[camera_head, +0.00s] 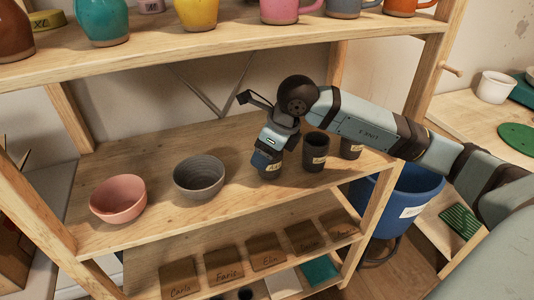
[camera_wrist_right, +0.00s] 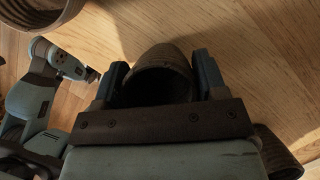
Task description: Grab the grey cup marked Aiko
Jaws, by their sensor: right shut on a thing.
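The dark grey cup (camera_head: 268,174) stands on the middle shelf with a pale label facing the front; its lettering is small but seems to start with "Ai". My right gripper (camera_head: 270,157) comes down from above with its fingers around this cup's upper part. In the right wrist view the cup (camera_wrist_right: 160,73) sits between the two fingers of my right gripper (camera_wrist_right: 165,80), one on each side of its wall. The gripper is shut on it and hides much of its rim in the head view. My left gripper cannot be made out.
Close right of the held cup stand a similar labelled dark cup (camera_head: 315,152) and another (camera_head: 351,148), partly behind my arm. A grey bowl (camera_head: 199,178) and pink bowl (camera_head: 118,199) stand left. The upper shelf (camera_head: 200,50) with mugs is above; name plaques (camera_head: 224,263) are below.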

